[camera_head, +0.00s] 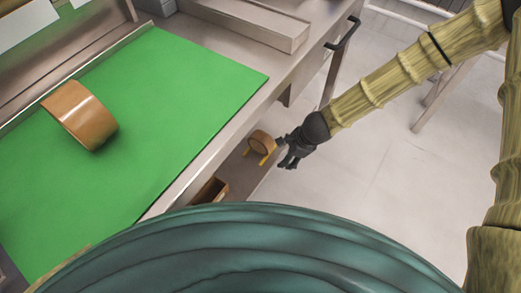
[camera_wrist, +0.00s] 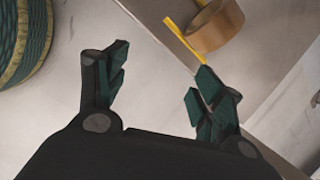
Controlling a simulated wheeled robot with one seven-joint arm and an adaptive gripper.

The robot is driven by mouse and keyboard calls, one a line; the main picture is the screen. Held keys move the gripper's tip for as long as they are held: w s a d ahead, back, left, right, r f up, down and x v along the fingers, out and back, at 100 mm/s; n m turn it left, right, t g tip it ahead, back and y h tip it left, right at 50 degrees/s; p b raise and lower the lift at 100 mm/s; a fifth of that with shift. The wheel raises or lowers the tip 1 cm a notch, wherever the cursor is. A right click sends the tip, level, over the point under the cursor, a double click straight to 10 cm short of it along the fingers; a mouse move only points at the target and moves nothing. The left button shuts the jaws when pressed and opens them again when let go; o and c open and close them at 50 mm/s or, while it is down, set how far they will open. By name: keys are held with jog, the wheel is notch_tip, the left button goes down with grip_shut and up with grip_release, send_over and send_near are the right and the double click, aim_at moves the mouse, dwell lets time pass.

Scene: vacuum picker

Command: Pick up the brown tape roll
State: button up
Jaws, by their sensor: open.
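A brown tape roll (camera_head: 82,114) rests on its outer edge on the green mat in the head view. Another brown tape roll (camera_head: 261,143), with yellow strips (camera_head: 264,159) at its base, stands on a lower shelf under the bench. This second roll also shows at the top of the wrist view (camera_wrist: 217,27), with a yellow strip (camera_wrist: 184,41) beside it. My gripper (camera_head: 286,153) is just right of the shelf roll in the head view. In the wrist view its fingers (camera_wrist: 160,64) are spread and empty, and the roll is beyond the right finger, apparently not touched.
The green mat (camera_head: 175,90) lies on a metal bench whose edge (camera_head: 215,145) overhangs the lower shelf (camera_head: 240,178). A brown box (camera_head: 209,191) sits on that shelf near the roll. A black handle (camera_head: 343,35) juts from the bench end.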

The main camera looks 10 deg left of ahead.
aim_at(262, 134)
jog(key=w+a+m+b, duration=0.1)
jog(key=w+a+b, duration=0.1)
jog(key=b, duration=0.1)
jog(key=w+a+m+y+b, duration=0.1)
jog(key=w+a+m+b, duration=0.1)
jog(key=w+a+b, duration=0.1)
jog(key=w+a+f+m+y+b, duration=0.1)
jog(key=w+a+b, duration=0.1)
jog(key=w+b, duration=0.1)
jog(key=shift+w+a+m+t, duration=0.15)
jog(key=shift+w+m+t, duration=0.1)
jog(key=shift+m+t, duration=0.15)
jog(key=shift+w+a+r+y+b, duration=0.2)
jog(key=shift+w+a+y+b, duration=0.1)
jog(key=b+x, duration=0.2)
jog(key=x, duration=0.3)
jog(key=shift+a+f, duration=0.1)
jog(key=shift+f, duration=0.2)
jog(key=b+x, duration=0.2)
jog(key=x, duration=0.1)
jog(key=b+x, duration=0.1)
jog(key=x, duration=0.1)
jog(key=shift+s+f+b, duration=0.15)
jog(key=shift+s+b, duration=0.2)
jog(key=shift+c, duration=0.4)
jog(key=c, duration=1.1)
jog(key=shift+c, duration=0.2)
